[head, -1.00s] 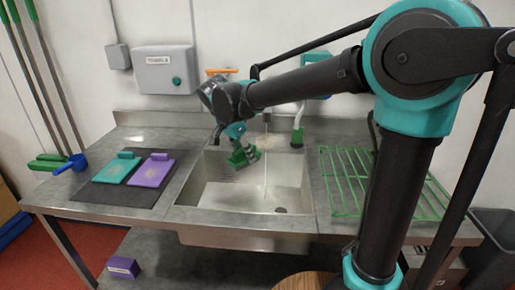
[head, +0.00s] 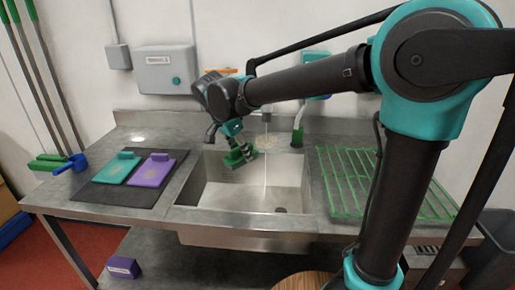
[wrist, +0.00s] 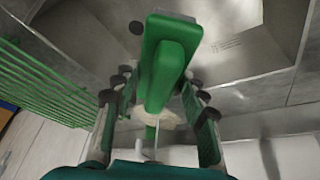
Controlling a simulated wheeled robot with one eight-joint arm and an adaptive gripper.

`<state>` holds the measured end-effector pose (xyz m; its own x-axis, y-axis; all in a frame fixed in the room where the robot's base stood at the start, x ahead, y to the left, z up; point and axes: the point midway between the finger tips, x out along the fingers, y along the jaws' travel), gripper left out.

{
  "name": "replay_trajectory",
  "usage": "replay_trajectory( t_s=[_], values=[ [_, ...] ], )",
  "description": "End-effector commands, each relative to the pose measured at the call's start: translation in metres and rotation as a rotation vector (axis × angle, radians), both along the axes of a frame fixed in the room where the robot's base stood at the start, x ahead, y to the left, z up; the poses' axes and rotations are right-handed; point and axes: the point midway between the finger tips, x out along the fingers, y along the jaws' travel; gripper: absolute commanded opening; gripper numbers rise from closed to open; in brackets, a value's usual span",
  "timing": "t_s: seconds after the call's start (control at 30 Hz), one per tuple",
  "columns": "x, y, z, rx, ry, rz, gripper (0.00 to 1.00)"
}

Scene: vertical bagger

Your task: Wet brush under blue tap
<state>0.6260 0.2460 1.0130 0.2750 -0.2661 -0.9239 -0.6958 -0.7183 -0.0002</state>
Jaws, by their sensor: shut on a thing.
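A green brush (head: 240,157) is held in my gripper (head: 238,146) above the left back part of the steel sink (head: 225,198). In the wrist view, my gripper (wrist: 160,112) has its fingers on both sides of the green brush (wrist: 165,62). A thin water stream (head: 266,165) falls from a spout (head: 266,117) at the back of the sink. The brush is just left of the stream in the head view; I cannot tell whether they touch. No clearly blue tap shows; the arm hides part of the back wall.
A green-handled fitting (head: 298,130) stands at the back right of the sink. A green wire rack (head: 350,185) lies on the right counter. The sink's front is clear.

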Motion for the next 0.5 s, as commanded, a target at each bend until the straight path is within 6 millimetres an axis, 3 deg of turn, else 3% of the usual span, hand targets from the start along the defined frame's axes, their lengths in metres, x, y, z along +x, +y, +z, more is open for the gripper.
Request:
replay_trajectory(
  t_s=[0.5],
  values=[
    [-0.028,0.016,0.026,0.0,0.0,0.001,0.19]
  ],
)
